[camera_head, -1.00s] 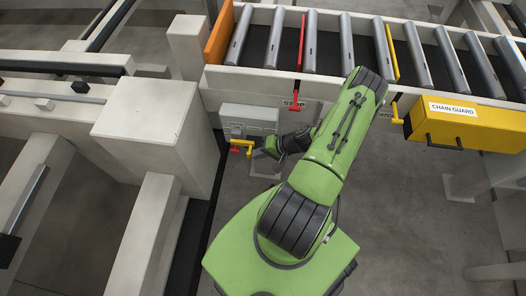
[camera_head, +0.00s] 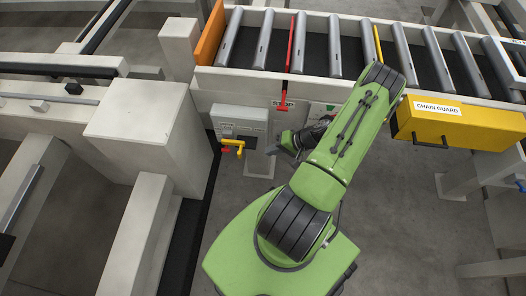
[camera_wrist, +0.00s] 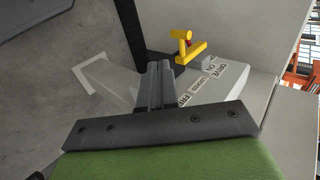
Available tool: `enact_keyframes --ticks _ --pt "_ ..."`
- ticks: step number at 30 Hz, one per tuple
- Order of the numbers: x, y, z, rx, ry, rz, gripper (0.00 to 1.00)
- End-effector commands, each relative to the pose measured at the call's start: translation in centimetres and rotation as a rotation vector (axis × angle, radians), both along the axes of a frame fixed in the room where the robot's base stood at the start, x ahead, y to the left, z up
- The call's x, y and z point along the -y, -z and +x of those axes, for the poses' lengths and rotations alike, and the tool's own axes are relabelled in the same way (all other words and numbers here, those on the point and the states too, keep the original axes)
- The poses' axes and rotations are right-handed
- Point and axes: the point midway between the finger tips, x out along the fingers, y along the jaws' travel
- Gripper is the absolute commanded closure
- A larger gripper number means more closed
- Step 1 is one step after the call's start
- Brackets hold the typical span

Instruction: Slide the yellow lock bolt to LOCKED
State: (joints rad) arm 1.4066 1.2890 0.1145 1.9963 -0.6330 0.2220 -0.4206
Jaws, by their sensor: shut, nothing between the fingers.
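The yellow lock bolt (camera_head: 233,143), with a bent handle, sits at the front of a small pale control box (camera_head: 240,119) below the conveyor. A bit of red shows beside it. In the wrist view, the yellow handle (camera_wrist: 190,49) stands up beyond my fingers, near labels (camera_wrist: 203,84) that seem to read FREE, LOCKED and DRIVE ON. Which label the bolt lines up with I cannot tell. My gripper (camera_wrist: 160,66) is shut and empty, its fingers together. In the head view, my gripper (camera_head: 274,150) is right of the bolt, apart from it.
A roller conveyor (camera_head: 300,76) runs along the back, with a red STOP lever (camera_head: 283,99) hanging from its front rail. A yellow chain guard (camera_head: 462,123) is at the right. A big pale block (camera_head: 143,129) stands left of the control box.

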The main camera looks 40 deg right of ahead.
Motion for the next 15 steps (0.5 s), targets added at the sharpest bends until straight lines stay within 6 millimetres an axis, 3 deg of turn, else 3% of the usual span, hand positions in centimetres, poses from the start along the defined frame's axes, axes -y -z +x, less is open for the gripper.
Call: enact_keyframes --ticks 6,15 --pt "1.5 -2.4 -1.9 -0.001 0.001 -0.001 1.0" --pt "1.7 -2.5 -2.2 -0.001 0.001 0.0 1.0"
